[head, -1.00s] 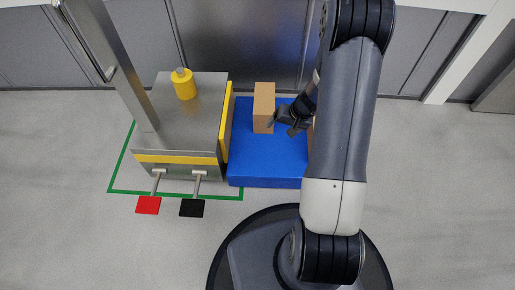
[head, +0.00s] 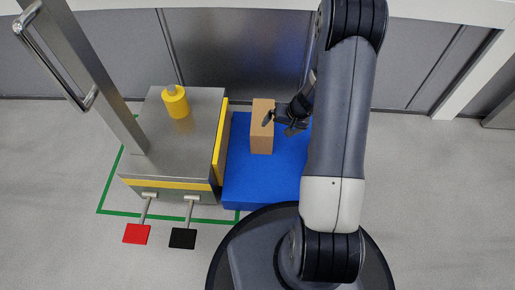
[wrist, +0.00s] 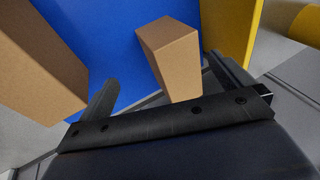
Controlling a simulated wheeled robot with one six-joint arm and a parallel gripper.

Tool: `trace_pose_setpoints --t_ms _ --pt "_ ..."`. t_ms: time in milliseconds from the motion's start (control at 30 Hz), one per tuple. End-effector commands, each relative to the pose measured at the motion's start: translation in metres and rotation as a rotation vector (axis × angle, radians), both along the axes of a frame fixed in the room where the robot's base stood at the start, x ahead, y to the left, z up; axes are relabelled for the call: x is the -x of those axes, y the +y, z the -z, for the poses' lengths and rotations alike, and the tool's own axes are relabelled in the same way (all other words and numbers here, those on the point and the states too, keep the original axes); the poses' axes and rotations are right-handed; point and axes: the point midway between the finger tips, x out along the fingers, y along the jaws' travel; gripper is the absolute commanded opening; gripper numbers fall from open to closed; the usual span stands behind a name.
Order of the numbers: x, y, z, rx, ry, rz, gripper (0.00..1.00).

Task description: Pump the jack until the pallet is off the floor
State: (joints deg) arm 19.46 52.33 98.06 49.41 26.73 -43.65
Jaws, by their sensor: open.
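The jack is a steel-topped block (head: 185,135) with yellow trim, a tall lever with a bar handle (head: 62,55), a red pedal (head: 137,233) and a black pedal (head: 183,238). The blue pallet (head: 250,185) lies low against its right side; I cannot tell whether there is a gap beneath it. A brown box (head: 262,128) stands on the pallet. My gripper (head: 279,121) is open above the pallet, just right of the box top. In the wrist view the box (wrist: 170,55) shows between and beyond the open fingers (wrist: 163,75); contact is unclear.
A second brown box (wrist: 40,60) is close at the left of the wrist view, mostly hidden behind my arm in the head view. A yellow cylinder (head: 175,102) stands on the jack. Green floor lines frame the area. A grey wall is behind; floor at right is clear.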

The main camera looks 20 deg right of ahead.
Motion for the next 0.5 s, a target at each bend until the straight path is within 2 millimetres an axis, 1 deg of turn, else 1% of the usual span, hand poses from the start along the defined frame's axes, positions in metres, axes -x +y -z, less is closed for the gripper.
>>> trace_pose_setpoints --t_ms 33,200,333,500 --pt "0.003 -0.004 -0.015 0.000 -0.001 0.003 1.00" --pt "0.013 -0.012 -0.047 0.000 -0.001 0.003 1.00" --pt "0.019 -0.017 -0.064 -0.001 -0.001 0.001 1.00" --pt "0.023 -0.021 -0.073 0.000 0.000 0.001 1.00"
